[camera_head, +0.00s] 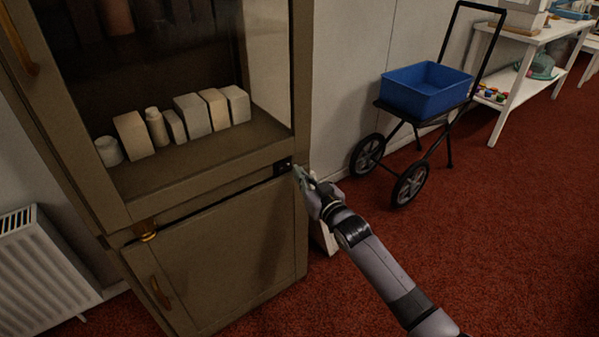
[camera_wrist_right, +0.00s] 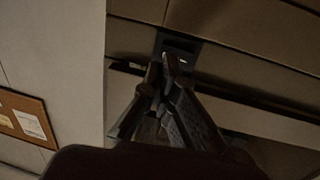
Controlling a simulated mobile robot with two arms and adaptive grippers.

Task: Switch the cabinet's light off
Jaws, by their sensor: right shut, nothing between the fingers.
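The cabinet (camera_head: 215,187) is brown, with a glass-fronted upper part and a closed lower door. A small dark switch plate (camera_head: 283,165) sits on the rail between them, at the right end. In the right wrist view the plate (camera_wrist_right: 179,45) is straight ahead of the fingertips. My right gripper (camera_head: 298,171) is shut and empty, its tips close to the plate; I cannot tell whether they touch it. The gripper also shows in the right wrist view (camera_wrist_right: 165,75), its fingers covering the plate's lower part. The cabinet's interior looks dim. My left gripper is out of view.
White boxes and jars (camera_head: 193,115) stand on the cabinet's shelf. A black cart (camera_head: 440,118) with a blue bin (camera_head: 426,90) stands to the right. A white radiator (camera_head: 45,265) is at the left. Red carpet (camera_head: 510,225) is open at the right front.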

